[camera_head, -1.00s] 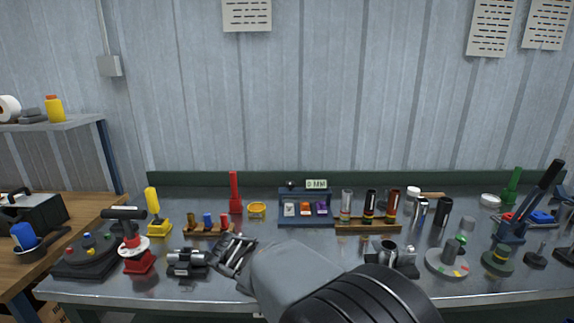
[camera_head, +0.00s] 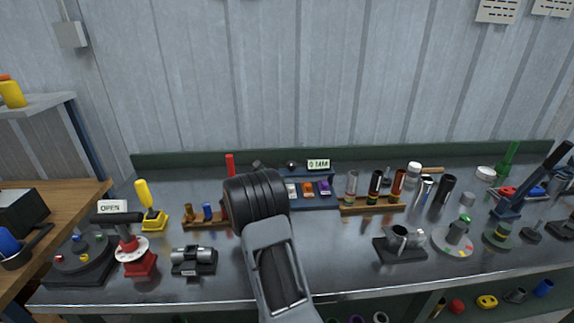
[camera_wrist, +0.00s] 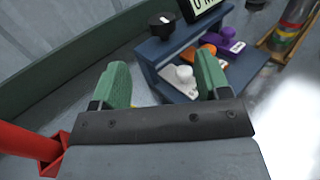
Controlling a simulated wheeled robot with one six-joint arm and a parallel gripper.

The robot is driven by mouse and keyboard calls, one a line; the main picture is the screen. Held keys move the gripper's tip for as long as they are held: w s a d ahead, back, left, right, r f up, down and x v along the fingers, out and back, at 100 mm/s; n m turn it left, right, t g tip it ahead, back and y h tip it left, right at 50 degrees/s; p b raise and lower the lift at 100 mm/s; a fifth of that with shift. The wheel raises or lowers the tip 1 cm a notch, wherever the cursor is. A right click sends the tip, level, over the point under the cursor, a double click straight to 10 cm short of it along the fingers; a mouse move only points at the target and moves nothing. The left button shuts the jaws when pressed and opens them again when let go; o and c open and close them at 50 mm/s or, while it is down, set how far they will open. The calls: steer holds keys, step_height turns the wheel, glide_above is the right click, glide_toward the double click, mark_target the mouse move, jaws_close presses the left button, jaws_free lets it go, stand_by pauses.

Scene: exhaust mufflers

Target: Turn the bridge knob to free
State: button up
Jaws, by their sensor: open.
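The bridge is a blue bench-like stand (camera_head: 318,204), left of the wooden rack. A small black knob (camera_head: 291,164) sits on its top, left of a sign (camera_head: 318,164) that seems to read "0 MM". In the wrist view the knob (camera_wrist: 162,24) shows at the upper middle with a small pale mark; its setting is unreadable. My gripper (camera_wrist: 163,84) has two green-tipped fingers, spread apart and empty. The knob lies beyond the fingertips, not between them. In the head view my arm hides the gripper.
White, orange and purple pieces (camera_wrist: 232,40) sit under the bridge top. A red post (camera_wrist: 30,142) stands close at the lower left of the wrist view. The green back ledge (camera_wrist: 60,75) runs behind. The wooden rack (camera_head: 372,205) holds several cylinders.

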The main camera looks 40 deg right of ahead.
mark_target(290, 166)
steer(key=d, duration=0.3)
steer(key=w+d+p, duration=0.1)
steer(key=d, duration=0.6)
steer(key=shift+w+d, duration=0.1)
steer(key=shift+w, duration=0.05)
steer(key=shift+c, duration=0.3)
steer(key=c, duration=0.9)
steer(key=n+t+b, duration=0.1)
steer(key=b, duration=0.2)
steer(key=shift+f+t, duration=0.35)
steer(key=shift+t, duration=0.05)
steer(key=n+t+b, duration=0.1)
steer(key=t+y+b, duration=0.1)
steer(key=b, duration=0.1)
steer(key=shift+s+r+n, duration=0.2)
steer(key=shift+r+n, duration=0.1)
steer(key=shift+n, duration=0.1)
steer(key=shift+t, duration=0.4)
steer(key=shift+r, duration=0.1)
